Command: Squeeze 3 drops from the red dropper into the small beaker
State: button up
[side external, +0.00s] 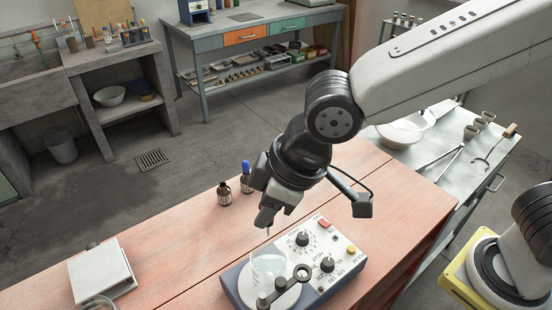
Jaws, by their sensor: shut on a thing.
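The small clear beaker (268,268) stands on the blue-and-white stirrer unit (335,272), behind its dark arm with round knobs. My gripper (266,218) is above the beaker, pointing down, and shut on the dropper. Only a thin pale tip of the dropper (268,232) shows below the fingers, just over the beaker's mouth. Its red part is hidden by the fingers. I cannot tell whether the tip is inside the rim, or whether there is liquid in the beaker.
A brown bottle without a cap (224,195) and a brown bottle with a blue top (246,178) stand behind and left of the stirrer. A white box (101,272) lies at the left. The reddish bench top (185,270) between is clear.

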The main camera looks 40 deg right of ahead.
jog(key=shift+s+a+r, duration=0.15)
jog(key=shift+s+a, duration=0.15)
jog(key=shift+s, duration=0.1)
jog(key=shift+f, duration=1.9)
grip_shut()
jog(key=shift+o, duration=0.2)
grip_release()
